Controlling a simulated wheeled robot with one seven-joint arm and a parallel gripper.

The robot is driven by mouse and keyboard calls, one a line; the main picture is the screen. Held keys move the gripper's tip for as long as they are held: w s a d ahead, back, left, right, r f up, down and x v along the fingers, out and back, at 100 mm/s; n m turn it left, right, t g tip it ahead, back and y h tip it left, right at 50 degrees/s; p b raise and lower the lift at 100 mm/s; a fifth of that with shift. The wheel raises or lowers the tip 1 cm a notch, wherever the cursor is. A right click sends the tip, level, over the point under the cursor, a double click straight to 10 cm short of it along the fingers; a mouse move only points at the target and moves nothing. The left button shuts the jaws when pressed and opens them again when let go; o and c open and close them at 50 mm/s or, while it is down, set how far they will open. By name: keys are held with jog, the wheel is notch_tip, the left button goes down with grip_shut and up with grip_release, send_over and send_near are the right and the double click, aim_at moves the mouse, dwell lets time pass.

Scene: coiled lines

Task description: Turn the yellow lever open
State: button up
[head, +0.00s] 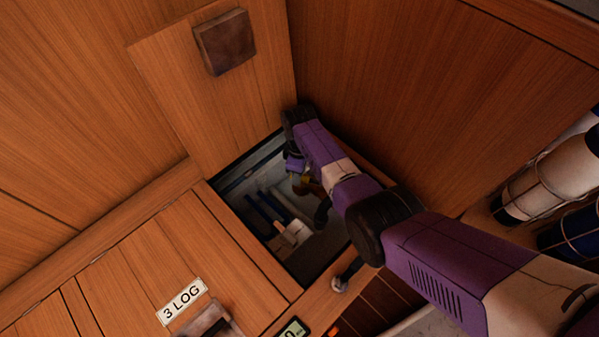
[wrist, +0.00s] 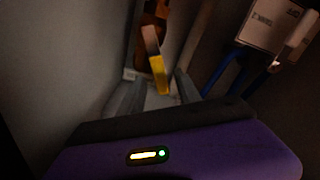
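The yellow lever (wrist: 158,72) shows in the wrist view, with a yellow near part and a paler, brownish far part. It stands in front of an orange-brown surface at the back of a dark recess. My gripper (wrist: 155,98) is open, with one grey finger on each side of the lever's near end. I cannot tell whether the fingers touch it. In the head view my arm reaches down into an open hatch (head: 262,245), and the fingers are mostly hidden. A small yellow-brown patch shows beside my wrist there, too small to identify.
Blue lines (wrist: 225,72) and a pale box (wrist: 268,24) lie right of the lever. A grey wall (wrist: 75,60) is close on the left. The hatch has wooden edges; a raised wooden lid (head: 205,95) stands behind it.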

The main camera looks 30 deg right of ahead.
notch_tip(320, 180, up, 7)
jog(key=p, duration=0.4)
jog(key=shift+r, duration=0.15)
